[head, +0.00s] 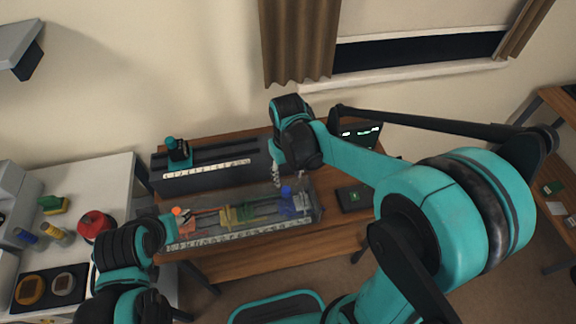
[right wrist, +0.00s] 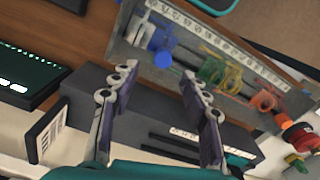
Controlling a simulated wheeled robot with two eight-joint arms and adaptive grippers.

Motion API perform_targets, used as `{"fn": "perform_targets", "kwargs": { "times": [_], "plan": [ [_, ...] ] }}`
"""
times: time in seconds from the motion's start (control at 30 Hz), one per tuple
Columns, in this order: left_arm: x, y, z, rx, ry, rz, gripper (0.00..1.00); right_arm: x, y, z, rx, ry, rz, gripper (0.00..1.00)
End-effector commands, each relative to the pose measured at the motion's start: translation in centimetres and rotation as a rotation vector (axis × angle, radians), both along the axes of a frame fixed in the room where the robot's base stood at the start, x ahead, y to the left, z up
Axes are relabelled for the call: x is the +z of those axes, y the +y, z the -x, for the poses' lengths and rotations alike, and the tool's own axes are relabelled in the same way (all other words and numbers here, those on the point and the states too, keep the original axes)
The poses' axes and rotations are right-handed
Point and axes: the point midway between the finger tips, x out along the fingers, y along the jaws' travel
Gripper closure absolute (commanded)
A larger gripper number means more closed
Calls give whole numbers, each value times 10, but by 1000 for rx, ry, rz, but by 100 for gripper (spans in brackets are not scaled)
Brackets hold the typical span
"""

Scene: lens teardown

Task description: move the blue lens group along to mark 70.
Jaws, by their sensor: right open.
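The blue lens group (head: 293,203) sits near the right end of a long, clear-walled lens assembly (head: 312,188). A round blue knob stands up from it. The blue lens group also shows in the right wrist view (right wrist: 160,50), just beyond the fingertips. A white numbered scale (head: 215,238) runs along the front edge; its numbers are too small to read. My right gripper (head: 279,183) is open, empty and above the blue group's left side. Its two fingers are spread apart in the right wrist view (right wrist: 157,74). My left gripper (head: 184,217) is by the assembly's left end, its jaws unclear.
Green-yellow lens parts (head: 240,213) and an orange part (right wrist: 263,101) sit along the same assembly. A dark rail unit (head: 207,176) with its own scale stands behind. A white side table (head: 112,180) stands left.

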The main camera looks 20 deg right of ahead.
Motion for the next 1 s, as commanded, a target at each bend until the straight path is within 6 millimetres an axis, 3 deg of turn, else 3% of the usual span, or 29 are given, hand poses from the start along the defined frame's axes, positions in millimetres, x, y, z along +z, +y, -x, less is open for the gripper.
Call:
{"fn": "perform_targets", "kwargs": {
  "times": [0.1,0.3,1.0],
  "plan": [
    [0,0,0,0,0,0,54,23,-1,1,0,0,0,54],
    [0,0,0,0,0,0,54,45,-1,0,-1,0,1,54],
    [-2,0,0,0,0,0,54,50,-3,4,-8,-19,-2,54]
  ]
}}
